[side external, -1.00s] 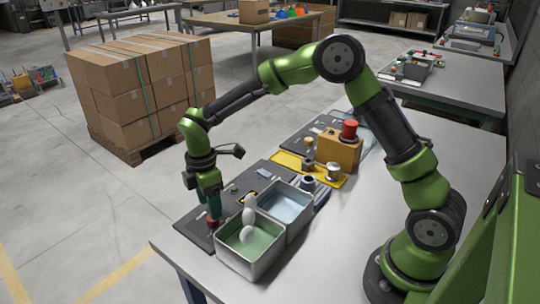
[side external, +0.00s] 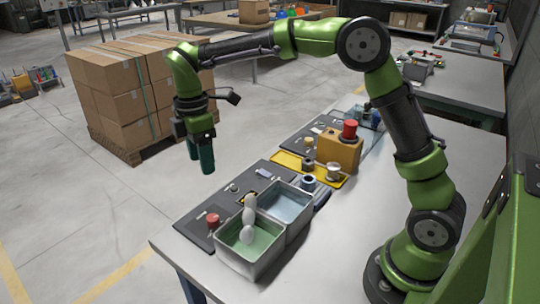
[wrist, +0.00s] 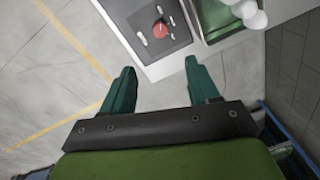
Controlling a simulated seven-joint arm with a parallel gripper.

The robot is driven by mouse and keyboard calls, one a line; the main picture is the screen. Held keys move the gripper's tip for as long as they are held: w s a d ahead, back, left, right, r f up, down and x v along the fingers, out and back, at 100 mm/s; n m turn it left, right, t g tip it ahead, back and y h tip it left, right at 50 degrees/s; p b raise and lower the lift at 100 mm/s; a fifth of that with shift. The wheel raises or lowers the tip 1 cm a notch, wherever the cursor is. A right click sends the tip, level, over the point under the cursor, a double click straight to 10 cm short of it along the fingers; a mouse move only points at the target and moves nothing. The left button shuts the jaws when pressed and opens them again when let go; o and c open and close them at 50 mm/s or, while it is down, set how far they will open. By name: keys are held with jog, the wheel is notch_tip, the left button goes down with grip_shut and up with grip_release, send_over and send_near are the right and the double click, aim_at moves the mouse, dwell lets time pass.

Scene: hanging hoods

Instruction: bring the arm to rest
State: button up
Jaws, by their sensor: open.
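My gripper (side external: 201,156) is raised in the air beyond the table's far left edge, over the floor. It holds nothing. In the wrist view its two green fingers (wrist: 158,92) stand wide apart with bare floor and the table edge between them. A red knob (side external: 213,219) sits on the dark panel (side external: 194,228) at the table's left end, below my gripper and apart from it. The knob also shows at the top of the wrist view (wrist: 160,29).
A green-lined tray (side external: 262,262) with white rounded objects (side external: 248,220) stands beside the panel, next to a blue-lined tray (side external: 306,226). Behind are a yellow box with a red button (side external: 349,130) and a yellow tray (side external: 287,160). Stacked cartons (side external: 130,95) stand on the floor. The table's front is clear.

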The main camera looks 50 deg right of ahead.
jog(key=s+d+r+m+t, duration=0.1)
jog(key=s+d+m+t, duration=0.1)
jog(key=s+m, duration=0.4)
jog(key=s+d+r+m+t+y, duration=0.1)
jog(key=s+d+r+m+t, duration=0.1)
jog(key=s+m, duration=0.4)
jog(key=s+d+r+m+t, duration=0.2)
jog(key=s+m, duration=0.4)
jog(key=s, duration=0.4)
jog(key=shift+d+r+m+t+y, duration=0.3)
jog(key=shift+d+t+y, duration=0.1)
jog(key=shift+d+t, duration=0.55)
jog(key=shift+s, duration=0.1)
